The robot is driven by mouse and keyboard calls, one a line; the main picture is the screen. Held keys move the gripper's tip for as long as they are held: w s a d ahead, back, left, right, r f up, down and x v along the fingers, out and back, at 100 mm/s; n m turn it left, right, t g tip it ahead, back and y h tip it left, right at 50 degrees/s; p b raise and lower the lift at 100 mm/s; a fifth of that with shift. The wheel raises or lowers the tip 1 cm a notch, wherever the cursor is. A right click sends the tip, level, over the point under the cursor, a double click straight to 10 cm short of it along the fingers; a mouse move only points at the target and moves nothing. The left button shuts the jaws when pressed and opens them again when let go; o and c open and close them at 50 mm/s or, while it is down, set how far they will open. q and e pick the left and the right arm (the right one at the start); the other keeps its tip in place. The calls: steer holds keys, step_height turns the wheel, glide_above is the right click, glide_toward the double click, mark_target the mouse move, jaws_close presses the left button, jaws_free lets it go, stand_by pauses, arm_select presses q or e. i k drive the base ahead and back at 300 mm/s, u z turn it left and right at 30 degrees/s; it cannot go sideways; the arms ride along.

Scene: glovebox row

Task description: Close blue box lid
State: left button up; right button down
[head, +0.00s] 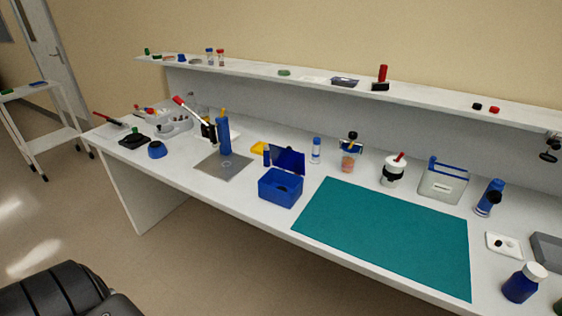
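The blue box (280,191) sits on the white bench, near its front edge and left of the teal mat. Its lid (287,159) stands up open at the back of the box, tilted back. The inside of the box looks dark, and I cannot tell whether anything lies in it. Neither of my grippers is in the head view.
A teal mat (390,232) lies right of the box. A grey plate (223,165) with a blue cylinder (223,136) is to the left. A blue-capped bottle (316,150) and a yellow item (258,148) stand behind. A shelf (300,75) runs along the back.

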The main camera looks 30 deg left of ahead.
mark_target(286, 159)
steer(key=k, duration=0.3)
steer(key=u, duration=1.25)
steer(key=i, duration=0.25)
steer(key=z, duration=0.05)
